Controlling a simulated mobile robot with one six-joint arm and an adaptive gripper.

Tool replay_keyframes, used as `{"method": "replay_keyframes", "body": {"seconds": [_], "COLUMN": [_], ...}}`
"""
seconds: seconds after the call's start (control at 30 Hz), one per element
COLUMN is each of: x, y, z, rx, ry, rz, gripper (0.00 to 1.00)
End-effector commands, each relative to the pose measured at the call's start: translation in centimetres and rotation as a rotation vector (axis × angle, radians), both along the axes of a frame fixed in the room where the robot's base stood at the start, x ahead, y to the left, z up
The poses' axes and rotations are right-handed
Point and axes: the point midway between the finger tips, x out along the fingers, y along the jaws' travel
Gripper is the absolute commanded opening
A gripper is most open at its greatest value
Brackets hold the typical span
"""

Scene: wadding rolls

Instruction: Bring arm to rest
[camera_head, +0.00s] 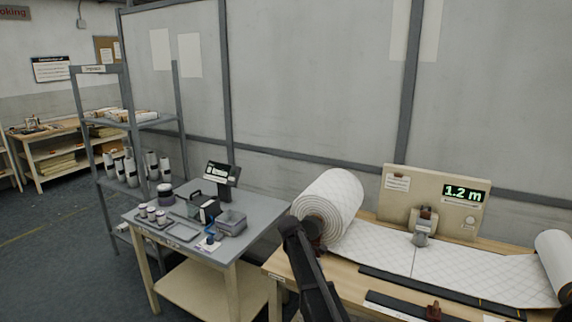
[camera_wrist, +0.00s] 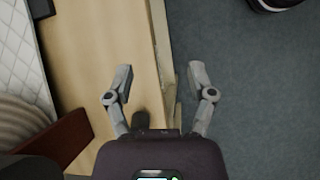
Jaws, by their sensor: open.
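My gripper (camera_wrist: 159,84) is open and empty in the wrist view, its two grey fingers spread apart. It is above the front edge of the wooden table (camera_wrist: 88,40), with the dark floor to the right. In the head view my dark arm reaches across the left part of that table, in front of the large white quilted wadding roll (camera_head: 328,204). The gripper itself does not show clearly in the head view.
A quilted sheet (camera_head: 385,245) runs across the table to a smaller roll (camera_head: 555,262). A board with a "1.2 m" display (camera_head: 466,192) stands behind. A grey side table (camera_head: 262,222) carries a scale (camera_head: 221,175), tray and spools. A shelf rack (camera_head: 150,119) stands left. Floor at far left is clear.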

Motion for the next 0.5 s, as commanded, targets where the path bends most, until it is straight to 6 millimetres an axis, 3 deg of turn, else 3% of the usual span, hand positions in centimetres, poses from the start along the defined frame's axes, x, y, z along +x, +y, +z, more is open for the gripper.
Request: {"method": "replay_keyframes", "body": {"seconds": [0.03,0.3,0.5], "x": [-2.9,-11.9,-18.7], "y": [-1.2,-4.9,-6.4], "z": [-0.3,-1.7,-2.4], "rx": [0.022,0.149,0.245], "ry": [-0.031,-0.207,-0.317], "rz": [-0.047,-0.339,-0.578], "gripper": [0.71,0.71,0.71]}}
